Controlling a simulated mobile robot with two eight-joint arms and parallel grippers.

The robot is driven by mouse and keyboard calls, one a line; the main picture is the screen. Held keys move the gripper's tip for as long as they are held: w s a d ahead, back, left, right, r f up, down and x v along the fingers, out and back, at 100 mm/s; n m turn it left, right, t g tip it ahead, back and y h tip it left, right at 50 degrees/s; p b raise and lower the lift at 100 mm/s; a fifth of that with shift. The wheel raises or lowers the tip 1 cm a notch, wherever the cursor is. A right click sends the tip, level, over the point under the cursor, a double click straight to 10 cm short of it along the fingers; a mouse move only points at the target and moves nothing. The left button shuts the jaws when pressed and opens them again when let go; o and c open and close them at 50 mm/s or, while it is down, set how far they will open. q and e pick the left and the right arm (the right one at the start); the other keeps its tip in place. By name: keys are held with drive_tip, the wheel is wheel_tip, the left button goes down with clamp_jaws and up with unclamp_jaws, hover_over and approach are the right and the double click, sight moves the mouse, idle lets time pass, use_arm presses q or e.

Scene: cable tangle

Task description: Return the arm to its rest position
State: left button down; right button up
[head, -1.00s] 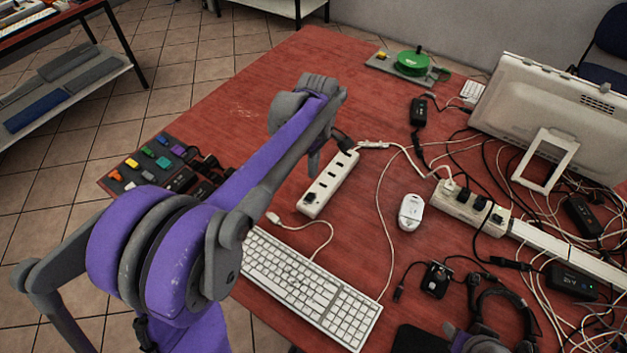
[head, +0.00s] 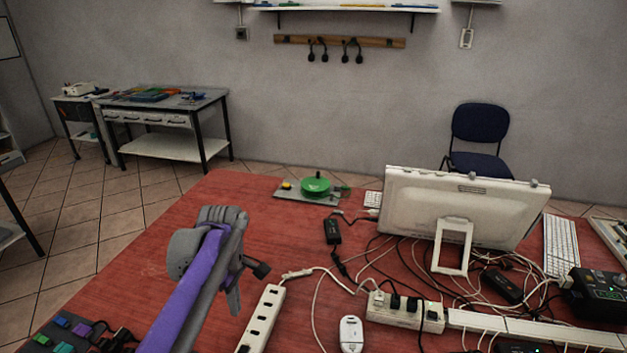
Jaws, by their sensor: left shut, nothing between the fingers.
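My left arm, purple and grey, comes in from the lower left over the red table (head: 118,262). Its left gripper (head: 234,306) points down above the table, left of a white power strip (head: 262,318). The gripper is shut and nothing shows between its fingers. My right gripper is out of view.
A white mouse (head: 351,334), a second power strip (head: 405,311) and tangled cables lie to the right. A monitor (head: 455,212) stands behind them. A green reel (head: 315,186) sits at the back. Coloured blocks (head: 70,335) are at lower left. The table's back left is clear.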

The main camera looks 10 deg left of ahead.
use_arm(q)
drive_tip(key=s+d+f+m+t+p, duration=0.1)
drive_tip(key=s+d+f+m+t, duration=0.1)
drive_tip(key=s+m, duration=0.6)
drive_tip(key=s+d+f+m+t+p, duration=0.2)
drive_tip(key=s+d+m+t, duration=0.2)
drive_tip(key=s+d+m, duration=0.2)
drive_tip(key=s+m, duration=0.2)
drive_tip(key=s, duration=0.2)
drive_tip(key=shift+s+d+m+p, duration=0.2)
drive_tip(key=shift+m+p, duration=0.1)
drive_tip(key=shift+m, duration=0.1)
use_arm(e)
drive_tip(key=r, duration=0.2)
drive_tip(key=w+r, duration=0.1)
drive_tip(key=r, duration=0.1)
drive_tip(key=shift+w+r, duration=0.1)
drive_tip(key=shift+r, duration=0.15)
use_arm(q)
drive_tip(key=shift+a, duration=0.1)
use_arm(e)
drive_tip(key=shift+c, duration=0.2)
